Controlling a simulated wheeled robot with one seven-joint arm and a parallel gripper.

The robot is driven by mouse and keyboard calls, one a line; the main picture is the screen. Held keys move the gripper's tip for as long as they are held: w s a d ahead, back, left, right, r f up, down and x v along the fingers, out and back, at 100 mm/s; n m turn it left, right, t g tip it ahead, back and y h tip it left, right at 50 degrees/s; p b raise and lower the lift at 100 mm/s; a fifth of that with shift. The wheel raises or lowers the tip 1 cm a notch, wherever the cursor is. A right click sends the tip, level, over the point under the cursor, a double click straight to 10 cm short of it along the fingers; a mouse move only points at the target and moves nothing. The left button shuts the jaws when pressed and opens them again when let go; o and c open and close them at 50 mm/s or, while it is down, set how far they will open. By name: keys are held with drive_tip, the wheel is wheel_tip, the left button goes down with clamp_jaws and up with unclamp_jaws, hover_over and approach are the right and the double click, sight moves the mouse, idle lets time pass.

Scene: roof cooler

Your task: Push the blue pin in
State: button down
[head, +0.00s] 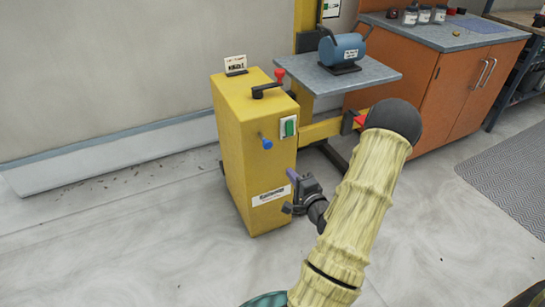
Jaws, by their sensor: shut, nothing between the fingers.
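The blue pin (265,141) sticks out from the front face of the yellow cabinet (236,165), on its upper part, left of a green and white switch. My gripper (291,175) is shut and empty. In the picture it is below and to the right of the pin, by the lower right part of the cabinet's front. It is apart from the pin. I cannot tell whether it touches the cabinet.
A red-knobbed black lever (268,88) and a small sign (235,66) are on top of the cabinet. A grey platform (338,75) carries a blue machine (341,50). An orange cupboard (440,90) stands to the right. The floor at left is clear.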

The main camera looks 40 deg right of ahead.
sight(268, 145)
drive_tip(key=shift+w, duration=0.15)
drive_tip(key=b+x, duration=0.2)
drive_tip(key=x, duration=1.1)
drive_tip(key=shift+w+d+b, duration=0.15)
drive_tip(key=shift+w+b, duration=0.2)
drive_tip(key=shift+b, duration=0.05)
